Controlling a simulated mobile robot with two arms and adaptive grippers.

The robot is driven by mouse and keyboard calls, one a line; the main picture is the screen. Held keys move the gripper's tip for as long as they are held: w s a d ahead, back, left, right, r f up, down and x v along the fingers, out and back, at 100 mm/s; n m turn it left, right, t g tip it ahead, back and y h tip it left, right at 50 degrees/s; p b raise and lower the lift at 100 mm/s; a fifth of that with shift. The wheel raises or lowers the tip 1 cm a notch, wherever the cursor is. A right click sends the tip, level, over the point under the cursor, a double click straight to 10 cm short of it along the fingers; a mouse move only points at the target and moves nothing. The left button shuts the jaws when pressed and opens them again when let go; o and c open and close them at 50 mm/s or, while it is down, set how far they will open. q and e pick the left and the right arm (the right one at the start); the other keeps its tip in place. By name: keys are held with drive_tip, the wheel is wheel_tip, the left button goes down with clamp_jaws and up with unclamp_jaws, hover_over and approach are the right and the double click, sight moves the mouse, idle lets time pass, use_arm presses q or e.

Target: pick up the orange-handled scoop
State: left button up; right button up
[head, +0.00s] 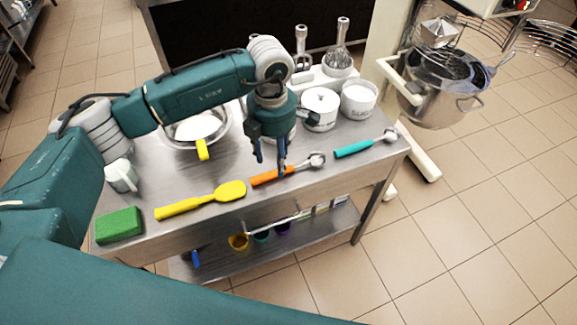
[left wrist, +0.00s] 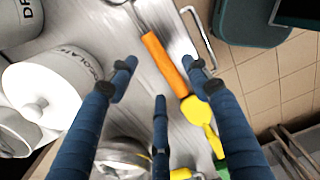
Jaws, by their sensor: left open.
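The orange-handled scoop (head: 288,170) lies on the steel table near its front edge, with its metal bowl to the right. My left gripper (head: 270,165) is above its orange handle, pointing down, open and empty. In the left wrist view the orange handle (left wrist: 165,64) runs slantwise between and beyond the spread blue fingers of my left gripper (left wrist: 158,80). The fingers do not appear closed on it. The exact height above the handle is hard to tell. My right gripper is in neither view.
A yellow spatula (head: 200,200) and green sponge (head: 119,225) lie left of the scoop; a teal-handled scoop (head: 365,145) lies right. White canisters (head: 319,108) and a metal bowl (head: 180,141) stand behind. A rail (left wrist: 197,36) runs along the table's front edge.

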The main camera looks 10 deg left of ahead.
sight(276, 169)
use_arm(q)
wheel_tip(276, 169, down, 4)
drive_tip(key=shift+r+p, duration=0.15)
drive_tip(key=shift+p, duration=0.6)
drive_tip(key=shift+f, duration=0.6)
clamp_jaws()
